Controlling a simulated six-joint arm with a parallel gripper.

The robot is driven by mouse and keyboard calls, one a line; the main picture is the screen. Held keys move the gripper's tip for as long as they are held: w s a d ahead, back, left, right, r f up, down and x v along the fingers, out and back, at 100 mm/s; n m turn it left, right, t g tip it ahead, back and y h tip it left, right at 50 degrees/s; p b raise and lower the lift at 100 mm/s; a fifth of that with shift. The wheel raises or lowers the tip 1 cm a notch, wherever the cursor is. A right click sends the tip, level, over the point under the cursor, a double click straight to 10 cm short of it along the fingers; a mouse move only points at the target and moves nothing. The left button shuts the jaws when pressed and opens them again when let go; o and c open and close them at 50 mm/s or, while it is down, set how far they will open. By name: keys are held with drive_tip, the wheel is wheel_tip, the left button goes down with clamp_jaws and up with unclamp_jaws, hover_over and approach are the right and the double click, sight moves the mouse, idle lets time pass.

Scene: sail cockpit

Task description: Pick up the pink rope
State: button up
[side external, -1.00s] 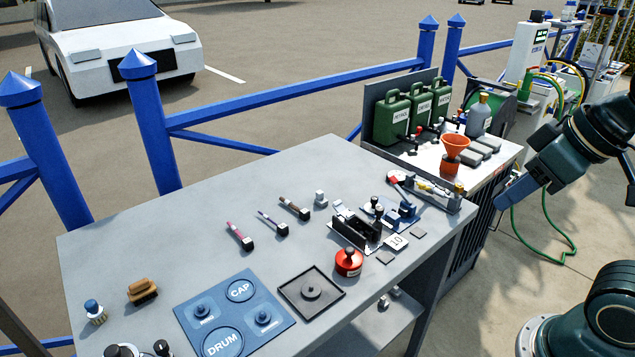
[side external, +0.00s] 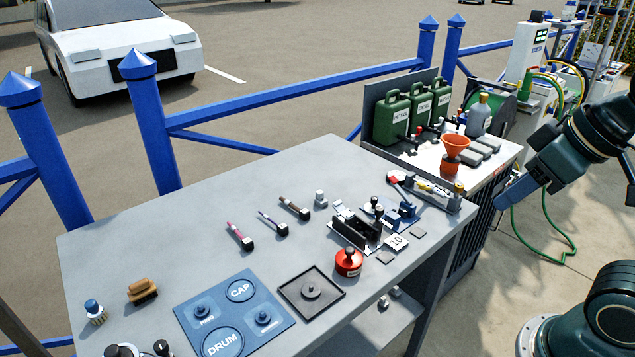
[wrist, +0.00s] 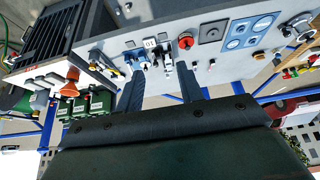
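The pink rope (side external: 234,230) is a short, thin pink piece with a black block at its near end. It lies on the grey table, left of a similar purple piece (side external: 268,217) and a brown piece (side external: 289,203). I cannot pick it out surely in the wrist view. My gripper (side external: 506,201) is at the right in the side view, off the table and well away from the rope. In the wrist view, the two fingers of my gripper (wrist: 160,75) are spread with nothing held between them.
On the grey table (side external: 130,245) are a blue board (side external: 278,318), a black square tray (side external: 332,297), a red knobbed weight (side external: 348,264), a brush (side external: 142,291) and a black-and-blue fixture (side external: 355,228). Green cans (side external: 390,118) and an orange funnel (side external: 455,146) stand on a side bench. Blue rails run behind.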

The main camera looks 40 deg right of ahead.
drive_tip(key=shift+o, duration=0.9)
drive_tip(key=shift+w, duration=0.1)
drive_tip(key=w+a+r, duration=0.1)
drive_tip(key=w+a, duration=0.3)
drive_tip(key=w, duration=0.6)
drive_tip(key=w+a, duration=0.3)
drive_tip(key=w, duration=0.8)
drive_tip(key=w+a+f+g, duration=0.1)
drive_tip(key=w+a+f, duration=1.3)
drive_tip(key=w, duration=0.1)
drive_tip(key=shift+w+a, duration=0.3)
drive_tip(key=shift+a, duration=0.05)
